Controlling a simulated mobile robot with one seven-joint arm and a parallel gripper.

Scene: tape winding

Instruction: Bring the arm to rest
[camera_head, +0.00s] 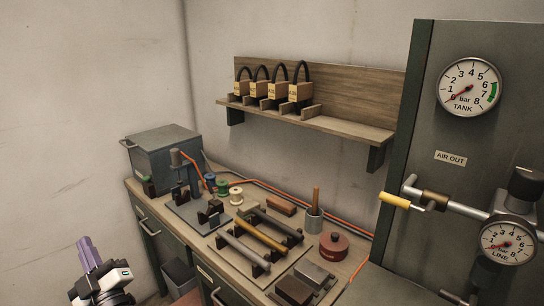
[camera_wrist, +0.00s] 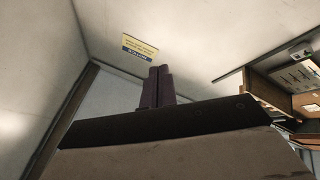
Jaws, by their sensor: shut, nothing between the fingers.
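My gripper (camera_head: 86,247) shows at the lower left of the head view, with purple fingers pointing up. The fingers are together and hold nothing. It is left of the workbench, in front of the bare wall and apart from everything. In the wrist view the shut purple fingers (camera_wrist: 157,86) stand in the middle above the dark edge of the gripper body, with walls beyond them. Most of the arm is out of view.
The workbench (camera_head: 150,222) carries a grey metal box (camera_head: 163,154), spools, bars on a rack and a red round tin (camera_head: 333,246). A wall shelf (camera_head: 330,126) holds several padlocks. A cabinet with gauges (camera_head: 469,86) and a yellow-handled valve (camera_head: 395,200) stands at right.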

